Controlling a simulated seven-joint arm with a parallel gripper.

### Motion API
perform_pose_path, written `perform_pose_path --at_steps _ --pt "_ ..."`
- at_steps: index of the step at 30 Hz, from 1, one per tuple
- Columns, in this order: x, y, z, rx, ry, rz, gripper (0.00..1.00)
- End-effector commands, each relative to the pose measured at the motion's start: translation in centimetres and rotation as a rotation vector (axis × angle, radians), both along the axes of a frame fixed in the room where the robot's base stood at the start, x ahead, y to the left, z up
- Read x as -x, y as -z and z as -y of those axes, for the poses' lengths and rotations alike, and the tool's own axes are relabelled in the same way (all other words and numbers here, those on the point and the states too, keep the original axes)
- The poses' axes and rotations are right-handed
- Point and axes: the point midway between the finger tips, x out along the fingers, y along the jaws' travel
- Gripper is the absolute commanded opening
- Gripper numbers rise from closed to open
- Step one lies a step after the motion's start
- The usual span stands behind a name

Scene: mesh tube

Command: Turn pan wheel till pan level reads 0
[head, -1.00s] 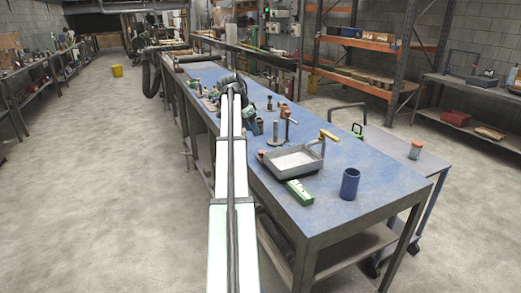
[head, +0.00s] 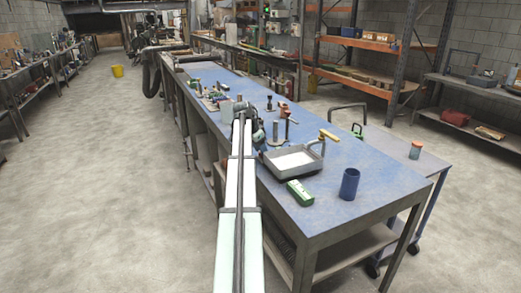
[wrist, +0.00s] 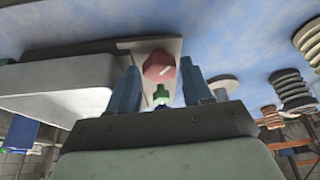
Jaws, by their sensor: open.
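In the wrist view, my gripper (wrist: 160,93) is open, with its two blue fingers spread apart. A red rounded knob (wrist: 159,66) on a grey plate shows in the gap, near the fingertips; it may be the pan wheel. I cannot tell if the fingers touch it. A small green part (wrist: 162,95) shows below it. In the head view, a shallow grey pan (head: 266,167) with a white inside sits on the blue bench, just right of my arm's end. No level reading is legible. The gripper is hard to make out in the head view.
A green box (head: 300,192) and a blue cup (head: 349,184) stand on the bench (head: 320,215) near its front edge. A yellow-handled tool (head: 329,135) is by the pan. Ribbed round parts (wrist: 290,88) are at the right in the wrist view.

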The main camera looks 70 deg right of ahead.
Motion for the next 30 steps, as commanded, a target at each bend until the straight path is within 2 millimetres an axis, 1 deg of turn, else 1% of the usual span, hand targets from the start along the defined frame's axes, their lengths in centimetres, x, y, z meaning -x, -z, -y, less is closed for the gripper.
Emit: perform_pose_path --at_steps 5,18,23,30 --pt "0.00 -0.01 0.00 0.000 0.000 0.000 0.50" --pt "-0.01 -0.05 -0.01 0.000 0.000 0.000 0.09" --pt "-0.08 -0.06 0.10 0.000 0.030 -0.001 0.09" --pt "-0.26 -0.06 0.36 -0.003 0.228 0.000 0.09"
